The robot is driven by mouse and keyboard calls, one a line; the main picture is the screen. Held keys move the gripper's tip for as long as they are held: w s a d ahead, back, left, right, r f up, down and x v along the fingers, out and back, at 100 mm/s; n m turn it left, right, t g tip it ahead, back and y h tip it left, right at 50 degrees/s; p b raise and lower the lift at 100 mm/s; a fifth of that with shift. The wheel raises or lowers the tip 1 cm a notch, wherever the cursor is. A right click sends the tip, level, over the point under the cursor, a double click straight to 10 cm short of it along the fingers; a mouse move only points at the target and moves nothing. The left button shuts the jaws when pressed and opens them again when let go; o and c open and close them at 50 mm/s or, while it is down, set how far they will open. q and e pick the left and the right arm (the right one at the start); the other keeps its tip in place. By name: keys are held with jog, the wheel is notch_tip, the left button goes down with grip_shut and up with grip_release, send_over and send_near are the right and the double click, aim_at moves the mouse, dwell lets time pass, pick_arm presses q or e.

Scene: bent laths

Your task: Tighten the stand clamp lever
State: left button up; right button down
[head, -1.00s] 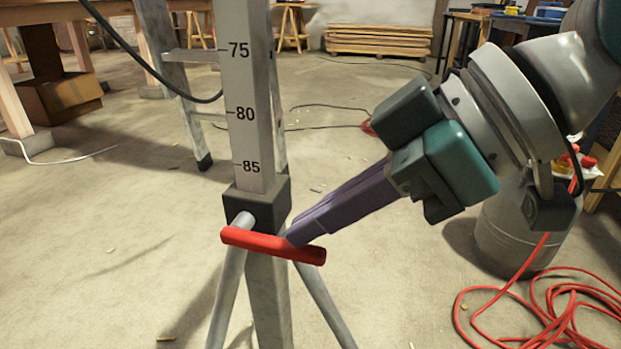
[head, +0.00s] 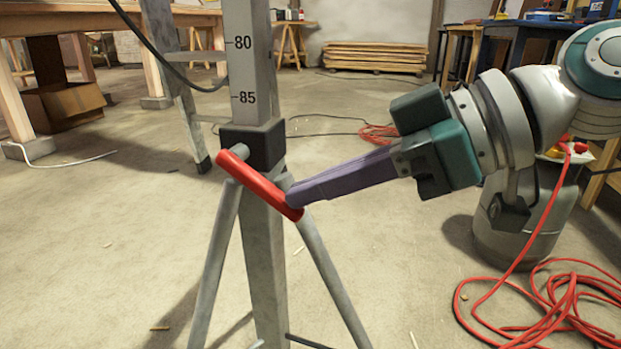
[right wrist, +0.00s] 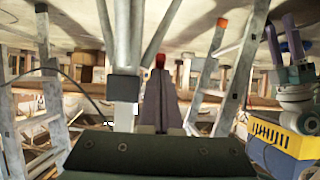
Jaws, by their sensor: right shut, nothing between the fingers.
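The stand's upright post (head: 249,60) carries a scale with 80 and 85 showing. It runs down into a black clamp collar (head: 252,147) above splayed grey legs (head: 213,262). The red clamp lever (head: 260,184) is on the collar's front and slopes down to the right. My right gripper (head: 292,194) is shut and empty, its purple fingertips against the lever's lower right end. In the right wrist view, the lever's red end (right wrist: 160,61) shows at the fingertips, beside the collar (right wrist: 123,88). My left gripper (right wrist: 282,38) shows only there, at the right, open and empty.
A ladder (head: 188,95) stands close behind the post at left. A red cable (head: 530,300) lies coiled on the floor at right. A stack of boards (head: 375,58) lies far back. The floor left of the stand is mostly clear.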

aim_at(299, 220)
jog(key=f, duration=0.1)
jog(key=a+f+b, duration=0.1)
jog(key=f, duration=0.1)
jog(key=shift+w+f+b, duration=0.2)
jog(key=shift+f+b, duration=0.05)
jog(key=shift+b, duration=0.05)
jog(key=shift+y, duration=0.6)
jog(key=a+f+b, duration=0.2)
jog(key=b, duration=0.1)
jog(key=w+a+f+b, duration=0.1)
jog(key=b, duration=0.1)
jog(key=shift+w+a+f, duration=0.1)
jog(key=shift+a+f, duration=0.1)
jog(key=shift+a, duration=0.1)
jog(key=shift+r+b, duration=0.1)
jog(key=shift+b, duration=0.25)
